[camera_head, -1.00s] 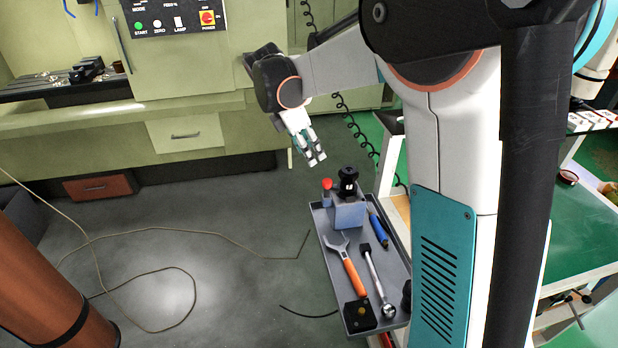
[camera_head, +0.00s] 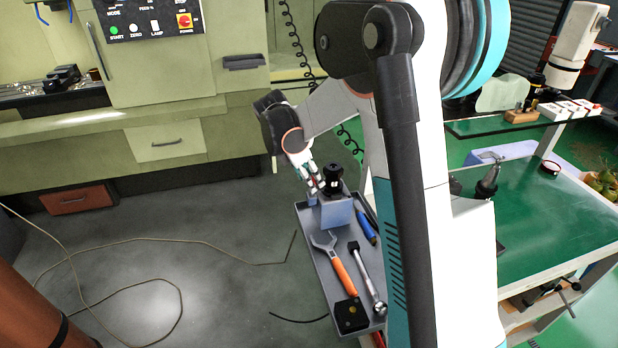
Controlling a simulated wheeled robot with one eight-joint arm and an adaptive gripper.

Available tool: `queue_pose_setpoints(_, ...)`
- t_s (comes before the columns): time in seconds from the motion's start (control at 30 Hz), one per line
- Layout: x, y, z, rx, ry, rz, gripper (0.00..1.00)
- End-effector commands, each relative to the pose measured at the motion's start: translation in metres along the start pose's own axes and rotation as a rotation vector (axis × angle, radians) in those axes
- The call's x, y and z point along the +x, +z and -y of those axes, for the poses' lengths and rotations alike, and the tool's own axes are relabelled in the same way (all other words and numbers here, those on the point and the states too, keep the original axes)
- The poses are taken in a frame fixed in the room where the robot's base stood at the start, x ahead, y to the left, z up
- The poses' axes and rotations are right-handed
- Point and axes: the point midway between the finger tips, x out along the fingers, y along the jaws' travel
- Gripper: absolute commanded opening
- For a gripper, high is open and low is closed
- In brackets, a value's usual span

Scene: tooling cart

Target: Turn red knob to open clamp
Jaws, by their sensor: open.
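The grey-blue clamp block (camera_head: 336,213) stands at the far end of the grey tool tray on the cart, with a black tool holder (camera_head: 332,178) upright in it. My gripper (camera_head: 315,186) points down at the left side of the clamp, right where the red knob is. The fingers are open and cover most of the knob; only hints of red show between them. I cannot tell whether the fingers touch the knob.
The tray (camera_head: 318,262) also holds an orange-handled wrench (camera_head: 343,268), a ratchet (camera_head: 366,280), a blue-handled tool (camera_head: 366,228) and a black block (camera_head: 351,315). A green-topped workbench (camera_head: 560,215) is at right. A machine cabinet stands behind.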

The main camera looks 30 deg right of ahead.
Motion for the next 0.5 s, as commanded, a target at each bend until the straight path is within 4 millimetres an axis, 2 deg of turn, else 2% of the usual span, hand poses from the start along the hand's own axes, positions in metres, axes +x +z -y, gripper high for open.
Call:
queue_pose_setpoints(0.17,-0.0003,0.0,0.0,0.0,0.0,0.0,0.44)
queue_pose_setpoints(0.37,-0.0004,0.0,0.0,0.0,0.0,0.0,0.01)
queue_pose_setpoints(0.5,-0.0005,0.0,0.0,0.0,0.0,0.0,0.0)
